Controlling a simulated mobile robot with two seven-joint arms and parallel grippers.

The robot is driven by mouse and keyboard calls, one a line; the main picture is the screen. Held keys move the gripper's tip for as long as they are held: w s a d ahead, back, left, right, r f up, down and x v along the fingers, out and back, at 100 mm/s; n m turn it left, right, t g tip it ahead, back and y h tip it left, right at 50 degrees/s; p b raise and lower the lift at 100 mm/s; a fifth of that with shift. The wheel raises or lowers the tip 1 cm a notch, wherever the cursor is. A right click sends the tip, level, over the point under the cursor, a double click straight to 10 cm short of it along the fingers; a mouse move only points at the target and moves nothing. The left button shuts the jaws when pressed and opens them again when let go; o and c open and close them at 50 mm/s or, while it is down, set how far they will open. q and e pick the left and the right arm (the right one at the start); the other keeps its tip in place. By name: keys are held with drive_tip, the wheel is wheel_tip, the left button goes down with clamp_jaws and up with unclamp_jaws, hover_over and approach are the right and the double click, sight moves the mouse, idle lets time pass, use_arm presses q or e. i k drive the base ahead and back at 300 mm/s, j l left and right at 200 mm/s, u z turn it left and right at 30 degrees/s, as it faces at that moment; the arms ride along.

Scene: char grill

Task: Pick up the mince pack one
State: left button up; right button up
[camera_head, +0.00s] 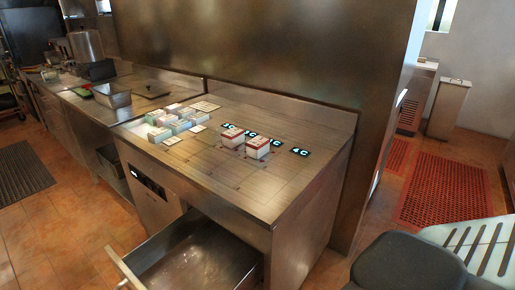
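Two small red-and-white packs stand side by side on the steel counter (240,200). One pack (232,138) is slightly farther left and back, and the other pack (257,148) is nearer and to the right. They look like mince packs, but their labels are too small to read, so I cannot tell which is number one. Both rest upright on the counter top, with nothing holding them.
Several pale boxes (170,118) stand in a group left of the packs. Small dark displays (300,152) lie behind and right of them. An open steel drawer (195,255) juts out below the counter. A steel tray (112,96) stands farther left. A tall panel (270,50) rises behind.

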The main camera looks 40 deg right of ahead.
sight(259, 146)
drive_tip(key=k+l+z, duration=0.15)
drive_tip(key=l, duration=0.65)
drive_tip(key=k+l+z, duration=0.15)
drive_tip(key=l, duration=0.7)
drive_tip(key=k+l+z, duration=0.1)
drive_tip(key=l, duration=0.75)
drive_tip(key=k+l+z, duration=0.15)
drive_tip(key=l, duration=0.7)
